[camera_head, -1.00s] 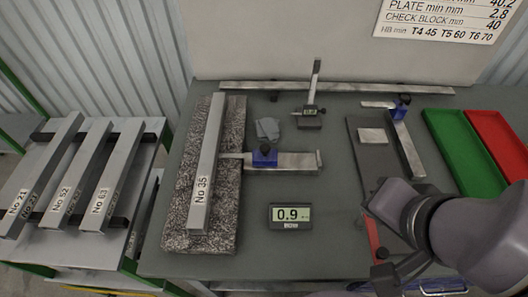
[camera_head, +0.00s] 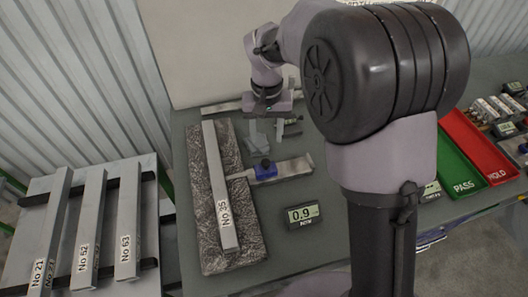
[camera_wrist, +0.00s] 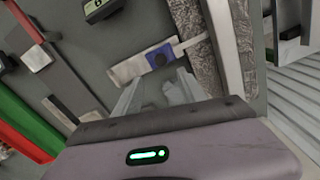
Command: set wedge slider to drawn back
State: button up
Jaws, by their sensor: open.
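The wedge slider's blue block (camera_head: 264,169), with a dark knob on top, sits on a flat steel wedge (camera_head: 295,167). A thin tongue runs left from it over the granite plate (camera_head: 213,171) to the steel bar marked No 35 (camera_head: 218,190); whether it reaches under the bar I cannot tell. The blue block also shows in the wrist view (camera_wrist: 158,56). My gripper (camera_wrist: 158,80) is open, its two pale fingers apart with nothing held. In the head view it hangs near the table's back edge, behind the slider and apart from it.
A small display (camera_head: 302,214) reading 0.9 stands in front right of the slider. Bars No 21, 52 and 63 lie on a rack (camera_head: 140,186) at left. Green (camera_head: 458,163) and red (camera_head: 478,143) trays are at right. My arm hides the middle right.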

aim_at(266, 161)
notch_tip(266, 161, down, 11)
jog(key=b, duration=0.2)
jog(key=shift+b, duration=0.3)
grip_shut()
dwell(1.0)
